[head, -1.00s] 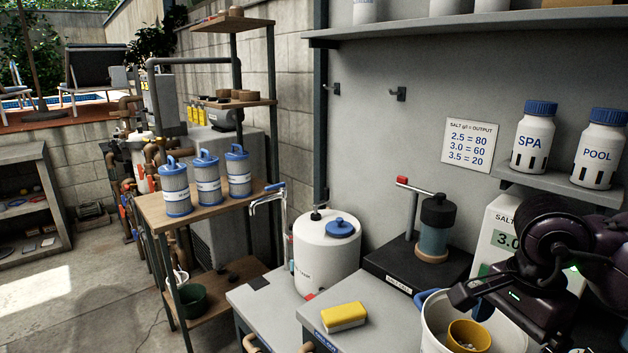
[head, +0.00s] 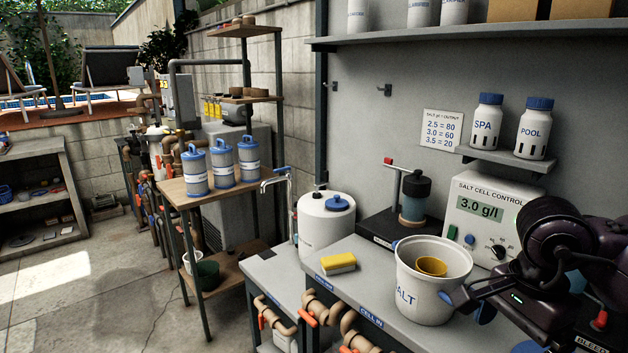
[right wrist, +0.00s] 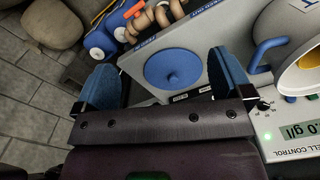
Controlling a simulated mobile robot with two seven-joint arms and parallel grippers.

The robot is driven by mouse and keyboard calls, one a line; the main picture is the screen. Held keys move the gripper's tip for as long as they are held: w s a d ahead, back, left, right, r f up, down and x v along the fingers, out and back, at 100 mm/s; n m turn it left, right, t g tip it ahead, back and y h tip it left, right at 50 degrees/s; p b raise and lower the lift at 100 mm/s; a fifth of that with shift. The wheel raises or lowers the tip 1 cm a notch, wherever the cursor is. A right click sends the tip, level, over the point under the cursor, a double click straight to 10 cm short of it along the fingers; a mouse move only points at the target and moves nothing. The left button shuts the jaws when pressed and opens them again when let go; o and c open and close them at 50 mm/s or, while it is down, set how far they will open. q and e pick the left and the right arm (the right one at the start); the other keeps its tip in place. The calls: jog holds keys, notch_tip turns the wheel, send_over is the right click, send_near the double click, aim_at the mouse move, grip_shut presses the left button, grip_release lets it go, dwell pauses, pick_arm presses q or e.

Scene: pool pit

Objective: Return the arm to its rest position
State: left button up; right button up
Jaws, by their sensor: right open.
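My right arm comes in at the right edge of the head view, dark purple-black. Its gripper (right wrist: 165,82) shows in the right wrist view with its two blue-padded fingers spread wide and nothing between them. A flat blue disc (right wrist: 172,68) on the grey bench top shows beyond the fingers. In the head view the wrist is just right of the white SALT bucket (head: 415,290), in front of the salt cell control box (head: 465,205), which reads 3.0 g/l. Most of the gripper's fingers are hidden there. My left gripper is in neither view.
The bucket holds a yellow scoop (head: 432,266). A yellow sponge (head: 338,263) and a white tank (head: 325,235) are left of it. A black stand (head: 380,228) is behind. SPA (head: 487,122) and POOL (head: 534,132) bottles stand on a shelf above. Floor at the left is clear.

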jog(key=s+a+f+m+t+y, duration=0.1)
jog(key=s+a+f+m+y, duration=0.1)
jog(key=a+m+y, duration=0.7)
jog(key=s+a+f+m+y, duration=0.25)
jog(key=a+m+y, duration=0.4)
jog(key=y, duration=0.35)
jog(key=w+d+f+m+t+h, duration=0.2)
jog(key=d+f+m+t+h, duration=0.35)
jog(key=m+t, duration=0.55)
jog(key=w+d+f+m+t+h, duration=0.1)
jog(key=d+f+m+t+h, duration=0.4)
jog(key=m, duration=1.1)
jog(key=s+d+f+m+g+h, duration=0.2)
jog(key=s+f+m, duration=0.4)
jog(key=f, duration=0.4)
jog(key=s+d+f+m+g+h, duration=0.3)
jog(key=s+f+m+g+h, duration=0.1)
jog(key=s+f+m+h, duration=0.2)
notch_tip(320, 180, down, 4)
jog(key=shift+s+r+m+h, duration=0.1)
jog(key=shift+s+m+h, duration=0.35)
jog(key=shift+m, duration=0.6)
